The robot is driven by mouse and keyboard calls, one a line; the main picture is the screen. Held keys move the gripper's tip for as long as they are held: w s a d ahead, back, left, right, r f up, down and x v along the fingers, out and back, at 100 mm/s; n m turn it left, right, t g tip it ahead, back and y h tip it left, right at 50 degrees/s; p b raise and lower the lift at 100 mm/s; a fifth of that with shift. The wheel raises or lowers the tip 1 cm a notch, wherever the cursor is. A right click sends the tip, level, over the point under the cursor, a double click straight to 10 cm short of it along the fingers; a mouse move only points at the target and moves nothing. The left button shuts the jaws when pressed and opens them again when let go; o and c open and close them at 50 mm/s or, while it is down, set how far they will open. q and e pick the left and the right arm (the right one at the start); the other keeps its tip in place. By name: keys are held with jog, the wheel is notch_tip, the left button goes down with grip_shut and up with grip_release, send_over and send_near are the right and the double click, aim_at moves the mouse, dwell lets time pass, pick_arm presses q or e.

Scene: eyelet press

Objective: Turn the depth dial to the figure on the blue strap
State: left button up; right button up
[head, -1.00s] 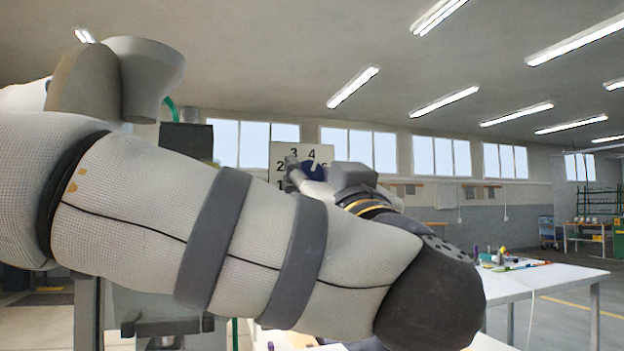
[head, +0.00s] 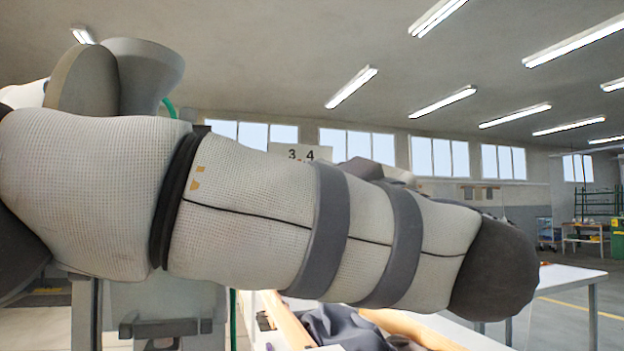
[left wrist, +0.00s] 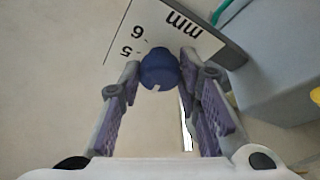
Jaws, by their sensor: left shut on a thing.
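The depth dial is a dark blue round knob (left wrist: 160,70) in the left wrist view, with a short pale mark on its lower rim. Behind it is a white scale plate (left wrist: 150,30), where 5, 6 and "mm" show upside down. My left gripper (left wrist: 158,84) is shut on the knob, one finger on each side. In the head view only the top of the scale plate (head: 300,151), with 3 and 4, shows above my left arm; the knob and gripper are hidden there. I cannot make out a figure on any blue strap. My right gripper is out of view.
Below my left arm is a work table with dark cloth (head: 340,326) and tan, rounded pieces (head: 285,318). A white table (head: 570,278) stands at the right. A grey-blue body (left wrist: 280,75) lies beside the plate in the left wrist view.

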pick_arm(q)
jog(key=shift+w+n+g+y, duration=0.1)
jog(key=shift+n+g+y, duration=0.45)
jog(key=shift+n, duration=0.95)
jog(key=o, duration=1.1)
jog(key=shift+w, duration=0.1)
jog(key=shift+o, duration=0.2)
jog(key=v, duration=0.7)
jog(key=shift+s+d, duration=0.25)
